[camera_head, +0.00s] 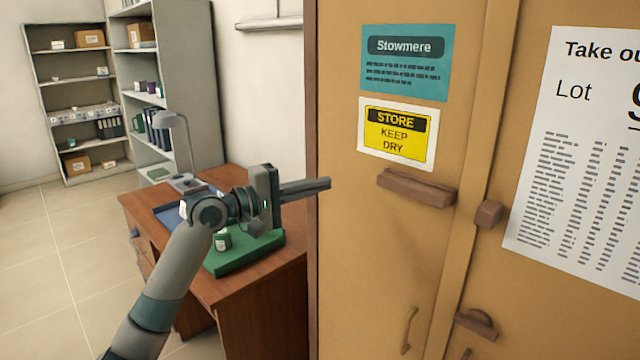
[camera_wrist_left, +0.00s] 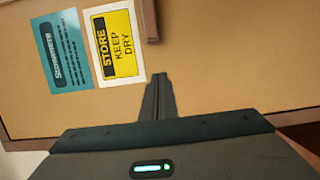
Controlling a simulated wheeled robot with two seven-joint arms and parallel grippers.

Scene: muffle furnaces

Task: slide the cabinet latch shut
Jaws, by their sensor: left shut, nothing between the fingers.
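The tan cabinet (camera_head: 385,255) stands at the right with its doors closed. The brown latch bar (camera_head: 417,188) sits on the left door below the yellow sign, and it also shows at the top of the left wrist view (camera_wrist_left: 148,20). A small brown keeper block (camera_head: 488,214) is to its right across the door seam, with a gap between them. My left gripper (camera_head: 328,184) is shut and empty, left of the latch bar and apart from it. In the left wrist view its fingers (camera_wrist_left: 160,78) point toward the door. My right gripper is not in view.
A wooden desk (camera_head: 270,325) with a green mat (camera_head: 235,262), a jar and a lamp stands behind my left arm. A door handle (camera_head: 409,330) and a curved brown piece (camera_head: 478,323) are lower on the cabinet. Shelves (camera_head: 75,100) stand at the back left.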

